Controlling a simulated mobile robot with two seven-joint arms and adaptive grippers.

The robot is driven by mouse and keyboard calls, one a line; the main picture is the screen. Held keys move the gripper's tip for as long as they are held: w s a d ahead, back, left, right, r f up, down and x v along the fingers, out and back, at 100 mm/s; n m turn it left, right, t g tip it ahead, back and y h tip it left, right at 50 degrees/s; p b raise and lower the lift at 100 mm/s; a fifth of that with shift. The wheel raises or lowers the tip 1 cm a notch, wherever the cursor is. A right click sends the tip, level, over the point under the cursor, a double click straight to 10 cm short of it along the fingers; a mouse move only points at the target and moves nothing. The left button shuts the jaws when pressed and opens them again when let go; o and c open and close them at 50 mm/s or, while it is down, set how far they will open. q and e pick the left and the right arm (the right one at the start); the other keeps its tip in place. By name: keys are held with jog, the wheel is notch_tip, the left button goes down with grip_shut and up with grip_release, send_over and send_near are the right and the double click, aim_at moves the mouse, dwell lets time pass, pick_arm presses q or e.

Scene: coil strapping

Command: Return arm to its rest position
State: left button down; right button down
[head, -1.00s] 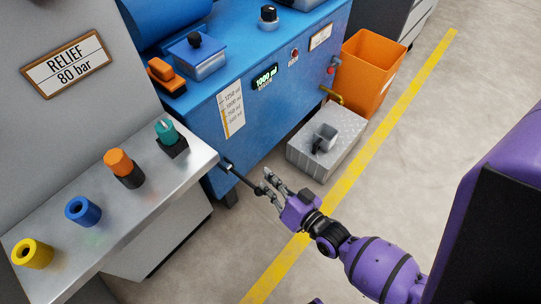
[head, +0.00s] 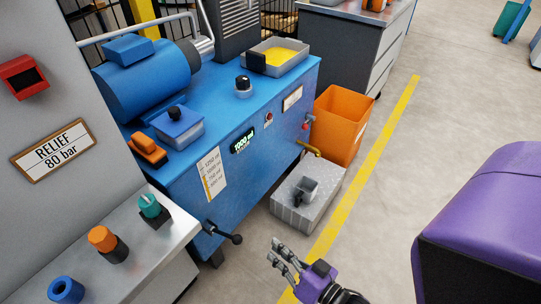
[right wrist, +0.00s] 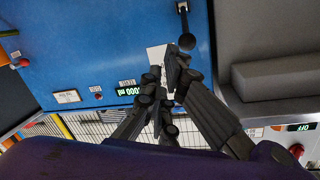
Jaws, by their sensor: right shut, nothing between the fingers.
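My right gripper (head: 275,252) is in the lower middle of the head view, above the floor in front of the blue machine (head: 265,140). Its fingers are shut with nothing between them. In the right wrist view the closed fingers (right wrist: 170,85) fill the middle, pointing towards the blue machine front. A black lever with a ball knob (head: 236,238) sticks out of the machine's lower left; it also shows in the right wrist view (right wrist: 187,41). The gripper is to the right of the knob, apart from it. My left gripper is not in view.
A panel ledge (head: 150,262) with coloured knobs is at left.

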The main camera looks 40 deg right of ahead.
dwell(0.7)
